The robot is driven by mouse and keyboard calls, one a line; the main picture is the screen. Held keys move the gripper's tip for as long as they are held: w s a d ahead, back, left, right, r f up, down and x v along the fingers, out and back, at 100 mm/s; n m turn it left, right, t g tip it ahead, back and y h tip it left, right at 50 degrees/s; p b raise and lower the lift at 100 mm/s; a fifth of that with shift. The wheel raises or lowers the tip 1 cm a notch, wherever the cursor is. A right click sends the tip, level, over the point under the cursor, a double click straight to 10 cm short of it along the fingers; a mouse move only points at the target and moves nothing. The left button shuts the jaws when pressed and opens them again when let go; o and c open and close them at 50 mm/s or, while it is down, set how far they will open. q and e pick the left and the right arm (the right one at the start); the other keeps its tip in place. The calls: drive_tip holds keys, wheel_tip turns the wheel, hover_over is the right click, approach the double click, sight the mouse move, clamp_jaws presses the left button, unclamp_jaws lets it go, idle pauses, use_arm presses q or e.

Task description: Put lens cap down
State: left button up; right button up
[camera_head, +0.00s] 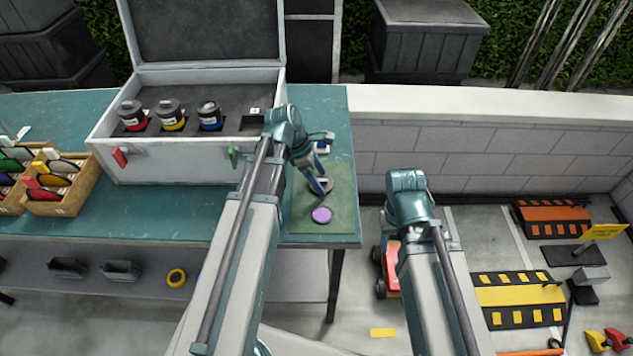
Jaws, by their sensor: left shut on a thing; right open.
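My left gripper (321,187) points down over the green mat (339,205) at the right end of the teal bench. It is shut on a small dark thing, probably the lens cap, which its fingers mostly hide. A round purple disc (322,214) lies on the mat just in front of these fingertips. I cannot tell whether the held thing touches the mat. My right gripper is open beyond the bench's right edge, with its fingers mostly hidden by my wrist.
An open grey case (190,78) on the bench holds red, yellow and blue-banded lenses. Wooden boxes (75,193) of coloured cards stand at the left. A small blue-and-white item (322,146) sits behind the mat. Ramps (510,297) and a red wheeled thing (391,279) are on the floor.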

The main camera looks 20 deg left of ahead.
use_arm(q)
drive_tip(key=shift+d+r, duration=0.1)
drive_tip(key=shift+f, duration=0.25)
drive_tip(key=o, duration=1)
drive_tip(key=shift+r, duration=0.1)
drive_tip(key=shift+r, duration=0.1)
